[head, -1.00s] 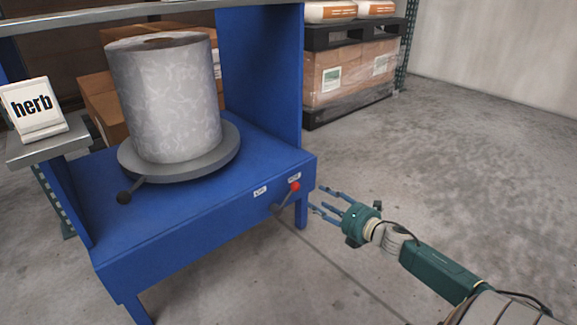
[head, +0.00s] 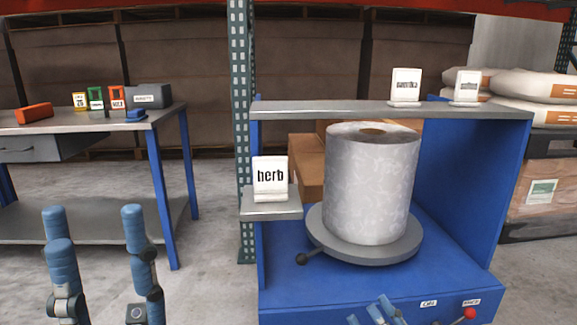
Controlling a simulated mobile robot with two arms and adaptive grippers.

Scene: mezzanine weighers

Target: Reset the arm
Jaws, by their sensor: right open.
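A lever with a red knob (head: 470,313) is on the front of the blue stand (head: 310,285), at the lower right by two small white labels. A grey round turntable (head: 365,255) with a black-knobbed arm (head: 302,259) pointing left bears a large pale roll (head: 370,190). My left gripper (head: 98,222) is at the lower left, close to the camera, fingers up, spread and empty. My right gripper (head: 374,309) shows only its blue fingers at the bottom edge, left of the red knob and apart from it. Its fingers look empty; its palm is out of frame.
A "herb" sign (head: 270,181) stands on a small side shelf (head: 270,206). Two white cards stand on the stand's top shelf (head: 320,108). A workbench (head: 60,130) with small coloured items is at the left. A green upright (head: 241,80) stands behind. Floor shows between bench and stand.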

